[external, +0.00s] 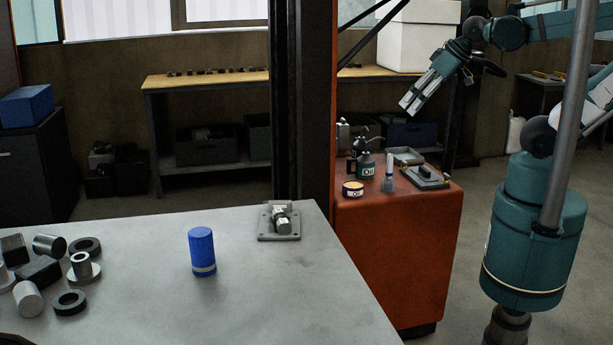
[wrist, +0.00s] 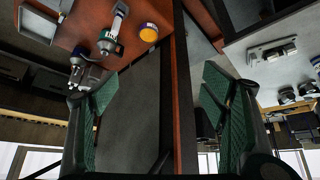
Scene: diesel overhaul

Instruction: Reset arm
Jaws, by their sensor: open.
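My gripper (external: 412,103) is raised in the air above and behind the red cabinet in the external view, pointing down and to the left. In the wrist view my gripper (wrist: 157,95) shows its two green-padded fingers spread apart, with nothing between them. My arm reaches in from the upper right of the external view. It touches no object that I can see.
The red cabinet (external: 398,250) carries an oil can (external: 365,166) and a round tin (external: 352,190). A grey table (external: 290,285) holds a blue cylinder (external: 202,250), a metal block (external: 279,222) and several metal parts. A dark post (external: 303,100) stands between.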

